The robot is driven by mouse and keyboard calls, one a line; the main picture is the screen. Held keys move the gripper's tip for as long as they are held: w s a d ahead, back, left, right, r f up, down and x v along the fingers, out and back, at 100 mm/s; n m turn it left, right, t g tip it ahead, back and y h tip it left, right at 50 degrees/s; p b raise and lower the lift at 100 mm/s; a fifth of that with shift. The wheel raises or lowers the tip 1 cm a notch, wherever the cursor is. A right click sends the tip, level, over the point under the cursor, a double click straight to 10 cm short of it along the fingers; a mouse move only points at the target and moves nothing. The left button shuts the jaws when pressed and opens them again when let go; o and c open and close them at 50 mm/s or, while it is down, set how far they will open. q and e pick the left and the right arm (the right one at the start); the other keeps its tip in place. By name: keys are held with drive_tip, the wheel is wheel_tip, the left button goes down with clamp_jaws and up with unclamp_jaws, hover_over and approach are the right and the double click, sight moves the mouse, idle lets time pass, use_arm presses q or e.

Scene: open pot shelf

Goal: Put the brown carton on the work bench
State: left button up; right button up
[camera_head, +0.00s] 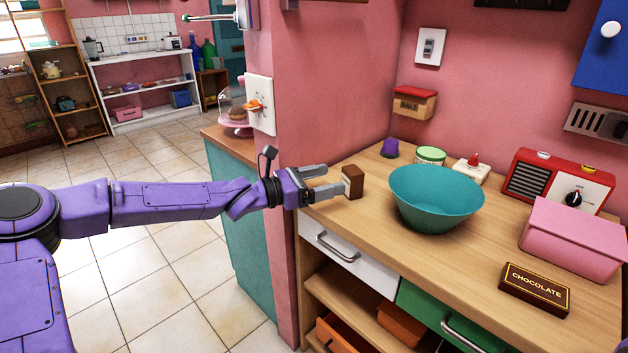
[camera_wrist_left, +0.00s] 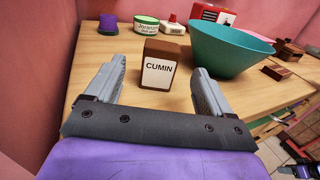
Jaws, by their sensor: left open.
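The brown carton (camera_head: 353,182) stands upright near the left end of the wooden work bench (camera_head: 455,262). In the left wrist view the carton (camera_wrist_left: 162,52) shows its white label reading CUMIN, and its base appears to rest on the bench top (camera_wrist_left: 88,77). My left gripper (camera_head: 332,179) is open and reaches in from the left, low over the bench edge. Its fingers point at the carton, which is just ahead of the gap between the fingertips, with no visible grip on it.
A teal bowl (camera_head: 436,198) stands just right of the carton. Behind are a purple object (camera_head: 390,148), a green-lidded tub (camera_head: 430,157) and a red-topped container (camera_head: 471,170). A radio (camera_head: 556,181), pink box (camera_head: 573,237) and chocolate bar (camera_head: 534,289) occupy the right. A pink wall (camera_head: 335,85) borders the left end.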

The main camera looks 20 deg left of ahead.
use_arm(q)
drive_tip(key=v, duration=0.3)
drive_tip(key=shift+r+p, duration=0.25)
drive_tip(key=shift+p, duration=0.15)
drive_tip(key=shift+s+a+f, duration=0.2)
drive_tip(key=shift+s+f, duration=0.05)
drive_tip(key=shift+s, duration=0.05)
idle(0.6)
